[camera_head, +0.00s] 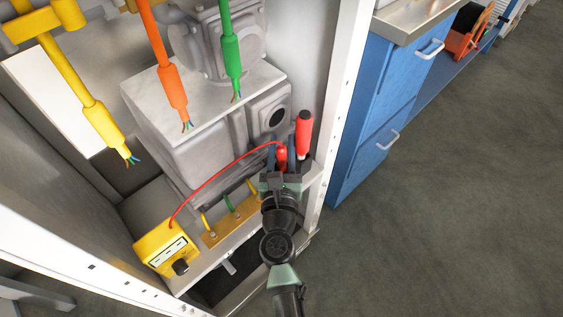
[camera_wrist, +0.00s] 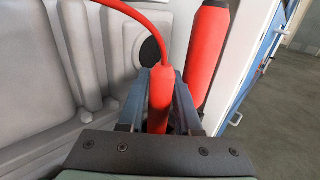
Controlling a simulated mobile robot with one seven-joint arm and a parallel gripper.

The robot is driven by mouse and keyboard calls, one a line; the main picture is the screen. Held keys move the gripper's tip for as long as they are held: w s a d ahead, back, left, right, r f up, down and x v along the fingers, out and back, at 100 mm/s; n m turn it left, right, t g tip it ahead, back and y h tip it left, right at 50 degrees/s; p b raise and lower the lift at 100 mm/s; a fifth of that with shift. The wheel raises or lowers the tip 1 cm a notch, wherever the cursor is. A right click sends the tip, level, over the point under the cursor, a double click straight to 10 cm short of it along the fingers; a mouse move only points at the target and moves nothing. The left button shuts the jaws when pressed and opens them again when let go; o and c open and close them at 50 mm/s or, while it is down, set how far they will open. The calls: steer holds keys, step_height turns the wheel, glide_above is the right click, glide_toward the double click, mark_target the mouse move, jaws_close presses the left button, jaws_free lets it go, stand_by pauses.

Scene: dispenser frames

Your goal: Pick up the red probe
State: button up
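The red probe (camera_wrist: 160,98) stands roughly upright between the two blue-grey fingers of my gripper (camera_wrist: 162,88) in the wrist view. A red cable leaves its top. In the head view the probe (camera_head: 282,157) shows between the fingers of my gripper (camera_head: 282,160), at the right side of the cabinet. The fingers flank the probe closely. I cannot tell whether they touch it. The probe's lower end is hidden by my gripper.
A larger red cylinder with a black top (camera_head: 304,134) stands just right of the probe. The red cable runs to a yellow meter (camera_head: 167,247). The white cabinet post (camera_head: 345,90) is close on the right. Yellow, orange and green cables (camera_head: 231,55) hang above.

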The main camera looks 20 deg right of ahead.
steer(key=shift+c, duration=0.3)
jaws_close()
stand_by(1.2)
